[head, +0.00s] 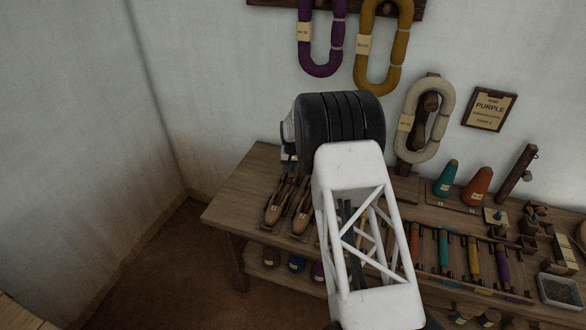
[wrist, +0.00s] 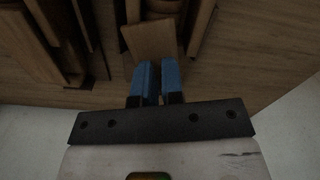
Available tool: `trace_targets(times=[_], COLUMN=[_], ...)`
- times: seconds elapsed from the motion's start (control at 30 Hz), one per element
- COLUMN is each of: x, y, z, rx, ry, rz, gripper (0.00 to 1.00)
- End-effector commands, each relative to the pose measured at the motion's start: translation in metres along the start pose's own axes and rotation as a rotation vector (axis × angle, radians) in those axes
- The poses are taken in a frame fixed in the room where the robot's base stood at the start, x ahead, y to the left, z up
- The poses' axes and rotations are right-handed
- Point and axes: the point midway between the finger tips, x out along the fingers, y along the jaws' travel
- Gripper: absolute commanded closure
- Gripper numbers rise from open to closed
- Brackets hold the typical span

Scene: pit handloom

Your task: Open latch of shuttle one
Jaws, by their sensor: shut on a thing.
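Long wooden shuttles (head: 276,205) lie side by side at the left end of the wooden bench; I cannot tell by label which is shuttle one. In the wrist view my gripper (wrist: 159,80) has two blue fingers close together, with a narrow gap. Their tips meet the lower edge of a tan wooden piece (wrist: 152,38) between darker long wooden parts (wrist: 201,25). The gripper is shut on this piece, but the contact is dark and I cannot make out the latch. In the head view my arm mostly hides the gripper.
The wooden bench (head: 236,207) has free room at its left end. Yarn hanks (head: 384,50) hang on the wall beside a "PURPLE" sign (head: 489,108). A lower shelf holds more items.

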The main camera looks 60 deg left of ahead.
Motion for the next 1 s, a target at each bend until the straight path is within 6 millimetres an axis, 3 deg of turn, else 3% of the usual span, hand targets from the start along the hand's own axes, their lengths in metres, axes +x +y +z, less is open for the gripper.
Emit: trace_targets(times=[0.37, 1.0], x=[-0.0007, -0.0001], y=[0.0007, 0.0034], z=[-0.0003, -0.0015], rx=[-0.165, -0.746], ry=[0.001, 0.0], rz=[0.0, 0.0], gripper=[1.0, 1.0])
